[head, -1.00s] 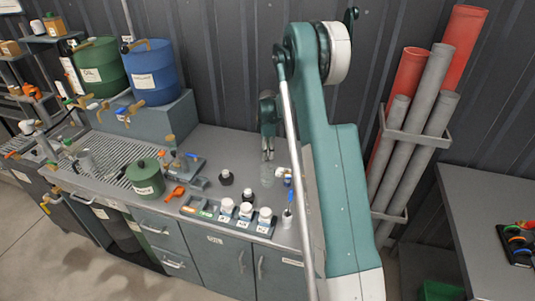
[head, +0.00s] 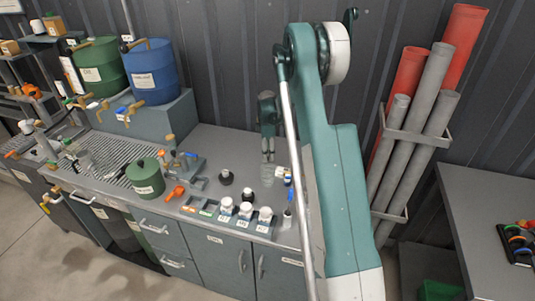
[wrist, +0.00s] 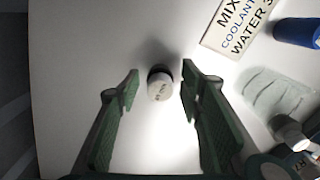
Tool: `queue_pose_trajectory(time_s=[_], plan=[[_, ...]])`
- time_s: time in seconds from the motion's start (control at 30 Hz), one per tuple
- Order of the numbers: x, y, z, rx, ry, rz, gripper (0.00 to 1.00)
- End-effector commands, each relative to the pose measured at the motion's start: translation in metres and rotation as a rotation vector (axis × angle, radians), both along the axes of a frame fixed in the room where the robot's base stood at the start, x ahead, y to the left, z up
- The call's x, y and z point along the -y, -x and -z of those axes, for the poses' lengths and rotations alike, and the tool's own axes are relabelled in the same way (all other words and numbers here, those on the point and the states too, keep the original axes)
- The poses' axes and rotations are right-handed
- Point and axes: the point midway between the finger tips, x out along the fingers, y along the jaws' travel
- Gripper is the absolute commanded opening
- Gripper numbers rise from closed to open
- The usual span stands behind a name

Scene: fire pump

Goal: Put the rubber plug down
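In the wrist view, a small round stopper (wrist: 159,86) with a pale, lettered top and a dark rim stands on the light counter; it looks like the rubber plug. My gripper (wrist: 160,80) has its two green fingers apart, one on each side of it, with a visible gap on both sides. Nothing is held. In the head view my gripper (head: 268,158) hangs low over the counter's back right part, beside my arm. I cannot make out the plug in the head view.
A card reading "MIX COOLANT WATER" (wrist: 238,25), a blue object (wrist: 297,32) and a clear glass vessel (wrist: 280,95) lie right of the fingers. White-lidded jars (head: 246,211) stand along the front edge. The counter behind and left of my gripper (head: 215,145) is clear.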

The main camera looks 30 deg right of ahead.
Motion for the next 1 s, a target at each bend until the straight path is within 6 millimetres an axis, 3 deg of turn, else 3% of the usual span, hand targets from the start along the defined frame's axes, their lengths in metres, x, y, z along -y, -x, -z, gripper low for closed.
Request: queue_pose_trajectory(time_s=[0.17, 0.37, 0.8, 1.0], plan=[[0.000, 0.000, -0.005, 0.000, 0.000, 0.000, 0.37], [0.000, 0.000, -0.024, 0.000, 0.000, 0.000, 0.37], [0.000, 0.000, -0.094, 0.000, 0.000, 0.000, 0.37], [0.000, 0.000, -0.115, 0.000, 0.000, 0.000, 0.37]])
